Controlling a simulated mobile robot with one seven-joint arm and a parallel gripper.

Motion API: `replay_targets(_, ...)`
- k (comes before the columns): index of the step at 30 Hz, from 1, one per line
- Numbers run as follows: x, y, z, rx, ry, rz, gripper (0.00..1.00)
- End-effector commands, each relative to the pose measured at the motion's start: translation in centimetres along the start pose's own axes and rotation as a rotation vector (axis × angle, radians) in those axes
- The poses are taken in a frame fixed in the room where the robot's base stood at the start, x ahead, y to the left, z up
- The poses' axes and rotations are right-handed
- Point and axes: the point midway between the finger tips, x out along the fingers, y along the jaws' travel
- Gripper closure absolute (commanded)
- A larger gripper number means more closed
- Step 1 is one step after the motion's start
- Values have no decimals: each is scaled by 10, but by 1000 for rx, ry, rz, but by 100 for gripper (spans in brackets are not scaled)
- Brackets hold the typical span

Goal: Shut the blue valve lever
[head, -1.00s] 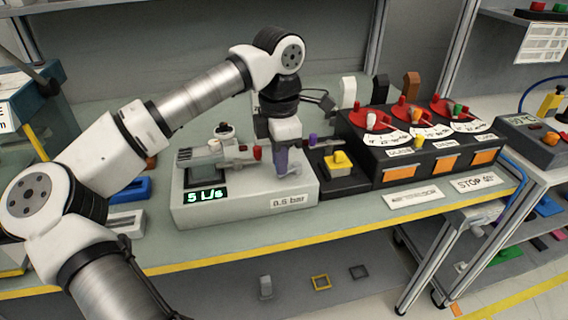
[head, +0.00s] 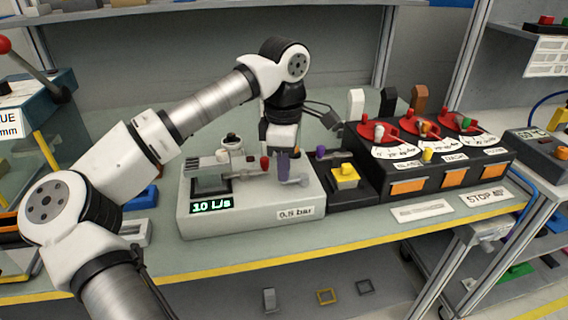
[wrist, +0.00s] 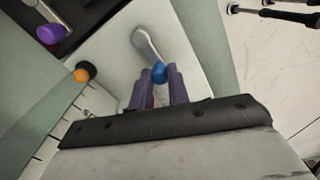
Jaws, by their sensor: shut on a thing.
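The blue valve lever has a silver arm (wrist: 146,43) and a blue knob (wrist: 159,73) in the wrist view. My gripper (wrist: 157,88) has its two purple fingers on either side of the blue knob and is shut on it. In the head view my gripper (head: 284,172) reaches down to the right part of the grey valve box (head: 255,215). There the silver lever arm (head: 298,181) shows to the right of the fingers, and the blue knob is hidden behind them. The box's green display (head: 211,206) reads 10 L/s.
A red-knobbed lever (head: 265,163) stands close left of my fingers. A black box with a yellow button (head: 346,172) and a purple knob (head: 320,151) adjoin on the right. Beyond is a black panel with red dials (head: 377,132). The bench front (head: 350,246) is clear.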

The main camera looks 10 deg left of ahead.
Motion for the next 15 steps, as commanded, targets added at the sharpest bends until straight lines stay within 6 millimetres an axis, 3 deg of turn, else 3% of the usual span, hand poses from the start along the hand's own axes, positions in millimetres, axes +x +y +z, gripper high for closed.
replay_targets(5, -2, 1, 0, -2, -2, 6, 100)
replay_targets(6, -2, 1, 0, -2, -2, 7, 80)
replay_targets(10, -1, 1, 0, -2, -1, 5, 63)
replay_targets(15, -1, 1, 0, -2, -1, 3, 61)
